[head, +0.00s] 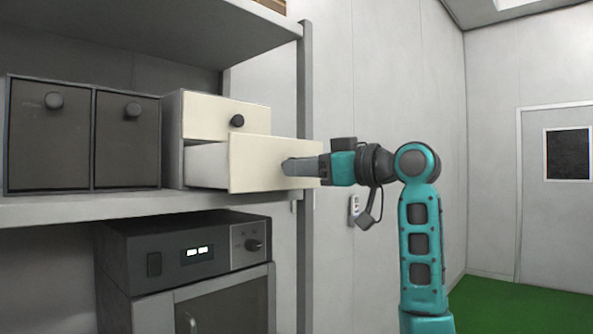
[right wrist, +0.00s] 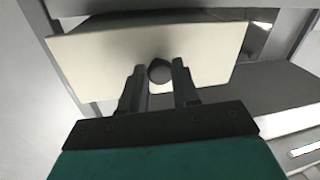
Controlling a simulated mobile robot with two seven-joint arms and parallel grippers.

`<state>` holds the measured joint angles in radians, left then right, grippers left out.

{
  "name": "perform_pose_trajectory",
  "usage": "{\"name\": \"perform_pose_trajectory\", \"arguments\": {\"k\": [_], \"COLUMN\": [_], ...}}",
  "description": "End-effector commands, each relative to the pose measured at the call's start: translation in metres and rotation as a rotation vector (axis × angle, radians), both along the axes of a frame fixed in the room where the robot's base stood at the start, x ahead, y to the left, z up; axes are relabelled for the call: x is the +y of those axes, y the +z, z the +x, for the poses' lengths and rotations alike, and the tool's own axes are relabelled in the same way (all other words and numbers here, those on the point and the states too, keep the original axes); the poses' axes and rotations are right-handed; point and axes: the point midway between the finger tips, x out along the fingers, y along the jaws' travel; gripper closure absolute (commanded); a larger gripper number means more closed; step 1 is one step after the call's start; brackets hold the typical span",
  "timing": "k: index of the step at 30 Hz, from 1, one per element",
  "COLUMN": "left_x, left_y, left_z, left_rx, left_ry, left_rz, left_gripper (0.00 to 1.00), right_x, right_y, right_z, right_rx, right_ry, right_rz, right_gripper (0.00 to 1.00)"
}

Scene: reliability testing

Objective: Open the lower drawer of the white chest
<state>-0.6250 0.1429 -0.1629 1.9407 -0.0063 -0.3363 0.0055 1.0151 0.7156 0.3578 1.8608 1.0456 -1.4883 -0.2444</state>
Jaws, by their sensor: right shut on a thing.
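The white chest (head: 173,130) stands on a grey shelf and has two cream drawer fronts. The upper drawer (head: 212,117) is closed, with a dark round knob. The lower drawer (head: 262,162) is pulled out, and its white side wall shows. My right gripper (head: 290,167) is at the lower drawer's front, shut on its knob. In the right wrist view, the dark knob (right wrist: 160,71) sits between the two fingers of my right gripper (right wrist: 159,78), with the cream front behind. In the head view the fingers hide the knob. My left gripper is not in view.
A dark cabinet with two knobbed doors (head: 50,140) stands left of the chest on the shelf (head: 80,207). A grey shelf post (head: 304,100) rises behind the drawer. A dark device (head: 190,248) with a lit display stands below. Open floor (head: 515,308) lies at the right.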

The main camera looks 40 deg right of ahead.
Motion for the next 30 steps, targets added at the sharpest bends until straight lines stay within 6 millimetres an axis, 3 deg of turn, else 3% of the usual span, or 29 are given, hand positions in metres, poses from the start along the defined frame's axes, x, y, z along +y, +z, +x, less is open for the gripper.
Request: {"name": "perform_pose_trajectory", "arguments": {"k": [8,9,16,25,30], "left_x": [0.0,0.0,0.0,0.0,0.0], "left_y": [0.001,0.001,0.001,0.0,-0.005], "left_z": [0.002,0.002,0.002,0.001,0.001], "left_rx": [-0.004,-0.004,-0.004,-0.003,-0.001], "left_ry": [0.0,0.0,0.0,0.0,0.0], "left_rz": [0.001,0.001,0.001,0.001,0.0], "left_gripper": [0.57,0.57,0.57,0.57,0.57], "right_x": [0.0,0.0,0.0,-0.001,-0.007], "right_y": [0.0,0.0,0.0,0.0,-0.001], "right_z": [0.0,0.0,0.0,-0.002,-0.022], "right_rx": [0.001,0.001,-0.001,-0.001,-0.002], "right_ry": [0.002,0.001,0.001,0.0,-0.003], "right_rz": [0.002,0.002,0.001,0.0,-0.002], "right_gripper": [1.0,0.68,0.45,0.44,0.44]}}
